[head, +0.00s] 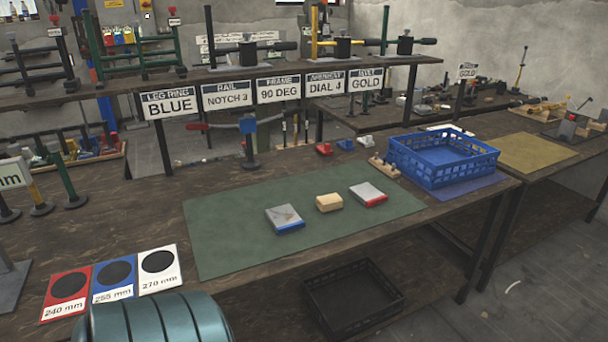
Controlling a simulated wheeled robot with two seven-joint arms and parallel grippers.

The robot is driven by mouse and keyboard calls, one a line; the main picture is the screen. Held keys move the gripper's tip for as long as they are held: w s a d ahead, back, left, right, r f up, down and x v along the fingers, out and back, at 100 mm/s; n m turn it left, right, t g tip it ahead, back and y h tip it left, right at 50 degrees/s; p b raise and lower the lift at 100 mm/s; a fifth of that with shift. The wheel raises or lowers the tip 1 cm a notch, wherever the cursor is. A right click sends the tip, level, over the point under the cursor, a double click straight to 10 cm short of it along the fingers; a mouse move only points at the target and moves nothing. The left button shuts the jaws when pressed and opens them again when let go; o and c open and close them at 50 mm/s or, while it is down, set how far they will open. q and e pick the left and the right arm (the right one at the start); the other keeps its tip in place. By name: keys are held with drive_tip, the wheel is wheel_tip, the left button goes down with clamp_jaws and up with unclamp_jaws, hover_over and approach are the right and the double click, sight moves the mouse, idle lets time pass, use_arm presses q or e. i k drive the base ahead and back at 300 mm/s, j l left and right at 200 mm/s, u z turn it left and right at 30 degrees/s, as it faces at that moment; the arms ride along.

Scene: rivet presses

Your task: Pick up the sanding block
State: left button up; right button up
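A small tan block (329,202), which looks like the sanding block, lies on the green mat (230,240) on the workbench. A flat grey piece with a blue front edge (284,219) lies to its left, and a similar grey piece with a red front edge (368,194) lies to its right. The tan block sits apart from both, with nothing on top of it. Neither of my grippers is in view.
A blue crate (443,170) stands behind and right of the mat. Red, blue and white size cards (113,280) lie at the front left. A black crate (352,300) is below the bench front. A rack with labels (278,89) stands behind.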

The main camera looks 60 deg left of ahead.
sight(331, 203)
drive_tip(key=u, duration=1.65)
drive_tip(key=i+l+u, duration=0.1)
drive_tip(key=i+l, duration=0.15)
drive_tip(key=i+l+u, duration=0.15)
drive_tip(key=l, duration=0.3)
drive_tip(key=i+l+u, duration=0.1)
drive_tip(key=i+l, duration=0.15)
drive_tip(key=i+l+u, duration=0.15)
drive_tip(key=l, duration=0.35)
drive_tip(key=i+l+u, duration=0.1)
drive_tip(key=l, duration=0.3)
drive_tip(key=i+l+u, duration=0.15)
drive_tip(key=l, duration=0.3)
drive_tip(key=i+l+u, duration=0.1)
drive_tip(key=i+l, duration=0.15)
drive_tip(key=l, duration=0.2)
drive_tip(key=i+l+u, duration=0.1)
drive_tip(key=l, duration=0.35)
